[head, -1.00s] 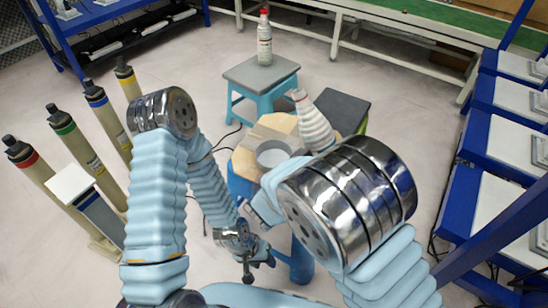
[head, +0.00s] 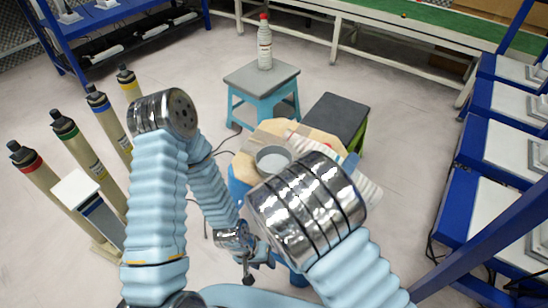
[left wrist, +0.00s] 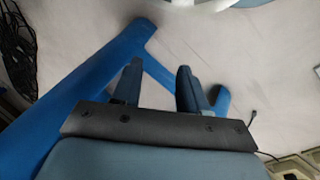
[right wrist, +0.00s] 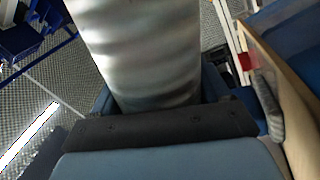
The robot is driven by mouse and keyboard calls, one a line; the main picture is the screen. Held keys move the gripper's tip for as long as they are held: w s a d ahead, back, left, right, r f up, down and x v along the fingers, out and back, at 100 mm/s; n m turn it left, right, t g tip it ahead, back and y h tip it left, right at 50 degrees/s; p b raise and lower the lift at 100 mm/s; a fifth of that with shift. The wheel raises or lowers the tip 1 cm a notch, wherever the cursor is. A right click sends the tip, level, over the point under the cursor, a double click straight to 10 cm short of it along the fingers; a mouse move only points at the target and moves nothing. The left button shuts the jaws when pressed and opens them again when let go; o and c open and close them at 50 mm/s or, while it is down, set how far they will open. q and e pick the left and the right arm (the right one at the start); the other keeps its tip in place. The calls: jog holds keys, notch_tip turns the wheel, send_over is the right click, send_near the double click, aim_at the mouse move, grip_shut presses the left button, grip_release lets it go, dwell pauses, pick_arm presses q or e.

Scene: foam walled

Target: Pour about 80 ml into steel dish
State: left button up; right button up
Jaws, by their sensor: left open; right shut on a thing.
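The steel dish (head: 273,159) sits on a wooden-topped stool in the head view, its opening facing up. I cannot tell what is in it. A white ribbed bottle (head: 371,189) is tilted far over, its narrow neck toward the upper left, near the dish's right side. My right forearm covers its middle. My right gripper (right wrist: 152,100) is shut on the bottle, whose grey ribbed body (right wrist: 140,45) fills the middle of the right wrist view. No stream is visible. My left gripper (left wrist: 157,80) is open and empty; in the head view it hangs low beside the stool (head: 250,270).
The wooden stool top (head: 244,167) has blue legs. A grey-topped stool (head: 245,75) behind carries a red-capped bottle (head: 264,45). A dark-topped box (head: 337,116) stands behind right. Several cylinders (head: 75,140) stand left, and blue racks (head: 480,190) line the right.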

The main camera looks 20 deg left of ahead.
jog(key=shift+d+f+n, duration=0.15)
jog(key=shift+f+n, duration=0.15)
jog(key=shift+n, duration=0.2)
jog(key=r+p, duration=0.1)
jog(key=r+n+p, duration=0.1)
jog(key=shift+a+n+t+y+p, duration=0.3)
jog(key=shift+a+t+y+p, duration=0.05)
jog(key=shift+t+y+p, duration=0.05)
jog(key=shift+w+a+n+p, duration=0.1)
jog(key=shift+a+n+p, duration=0.05)
jog(key=shift+n+p, duration=0.3)
pick_arm(q)
jog(key=shift+s+d+r+p, duration=0.15)
jog(key=shift+d+r, duration=0.1)
jog(key=shift+r, duration=0.5)
jog(key=shift+s+d+r+p, duration=0.1)
jog(key=shift+d+r+p, duration=0.1)
jog(key=shift+r, duration=0.55)
jog(key=shift+s+d+r+p, duration=0.1)
jog(key=shift+d+r, duration=0.15)
jog(key=shift+r, duration=0.5)
pick_arm(e)
jog(key=shift+r+n+y, duration=0.15)
jog(key=shift+n+y, duration=0.25)
jog(key=shift+n, duration=0.25)
